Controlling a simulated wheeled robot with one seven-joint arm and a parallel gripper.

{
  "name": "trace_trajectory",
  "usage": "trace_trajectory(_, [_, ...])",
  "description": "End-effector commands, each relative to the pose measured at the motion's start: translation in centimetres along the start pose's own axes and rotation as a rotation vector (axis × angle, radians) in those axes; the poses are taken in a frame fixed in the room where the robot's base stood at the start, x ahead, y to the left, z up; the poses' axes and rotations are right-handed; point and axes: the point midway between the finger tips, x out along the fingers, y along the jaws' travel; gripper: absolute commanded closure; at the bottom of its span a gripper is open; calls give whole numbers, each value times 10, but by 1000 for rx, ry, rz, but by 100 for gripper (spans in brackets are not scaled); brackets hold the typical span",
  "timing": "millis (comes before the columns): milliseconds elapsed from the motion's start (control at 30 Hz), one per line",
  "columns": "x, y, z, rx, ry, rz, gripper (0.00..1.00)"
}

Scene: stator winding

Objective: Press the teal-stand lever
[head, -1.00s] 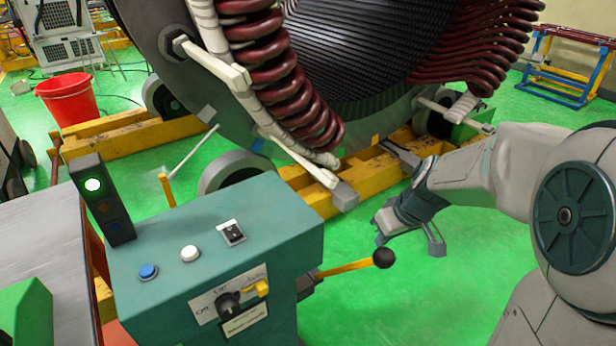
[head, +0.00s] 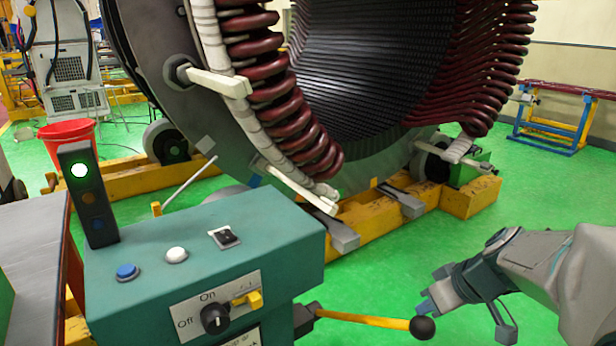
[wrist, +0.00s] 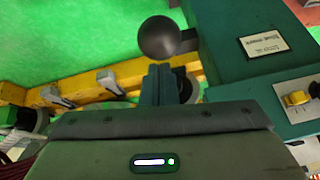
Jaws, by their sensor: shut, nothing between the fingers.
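The teal stand (head: 225,230) fills the lower left of the head view. Its lever (head: 365,319) is a yellow rod with a black ball (head: 422,327) at the end, sticking out to the right, nearly level. My gripper (head: 428,302) is shut and empty, coming in from the right, with its fingertips close to the ball in the picture. In the wrist view the shut fingers (wrist: 161,82) point at the black ball (wrist: 166,39), which lies just beyond their tips. I cannot tell whether they touch. The rod is mostly hidden in the wrist view.
The stand has a blue button (head: 127,272), a white button (head: 177,254), a black rotary knob (head: 214,319) and a lit signal lamp (head: 79,171). A large stator (head: 340,80) rests on yellow rails (head: 400,215) behind. Green floor (head: 385,270) is clear right of the stand.

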Motion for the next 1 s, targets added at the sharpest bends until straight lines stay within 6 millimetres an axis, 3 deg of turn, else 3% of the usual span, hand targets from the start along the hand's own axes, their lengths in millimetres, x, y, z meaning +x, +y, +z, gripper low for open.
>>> trace_trajectory(33, [12, 2, 25, 21, -41, -12, 100])
trace_trajectory(667, [10, 22, 41, 21, -24, -46, 100])
trace_trajectory(867, [-3, 24, 27, 18, -7, -40, 100])
trace_trajectory(1000, [-22, 18, -2, 9, 9, -16, 100])
